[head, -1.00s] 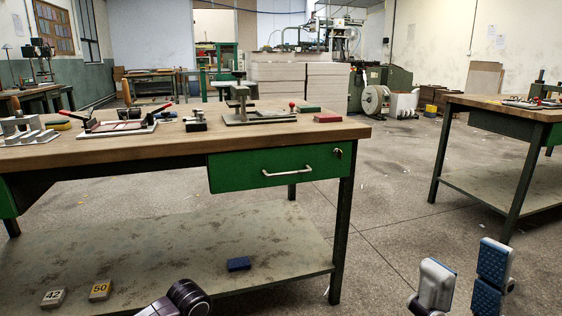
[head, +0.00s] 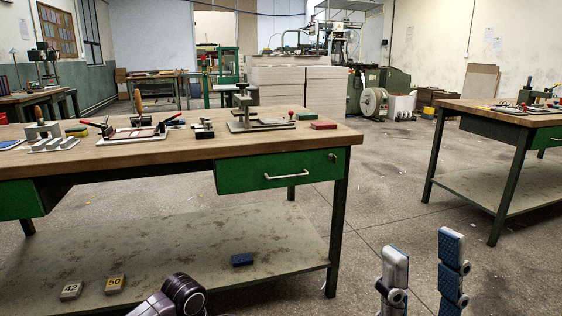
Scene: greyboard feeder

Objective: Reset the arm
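My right gripper (head: 424,280) stands at the bottom right of the head view, over the floor and right of the near workbench. Its two fingers with blue textured pads point up and are wide apart, with nothing between them. A dark, rounded part of my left arm (head: 184,292) shows at the bottom edge, in front of the bench's lower shelf. The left gripper's fingers are out of view.
The near workbench (head: 190,146) carries fixtures, a red block (head: 323,125) and a green block (head: 305,115). Its lower shelf (head: 180,252) holds a blue block (head: 242,259) and blocks marked 42 (head: 71,290) and 50 (head: 115,284). Another bench (head: 480,188) stands right. Floor between is clear.

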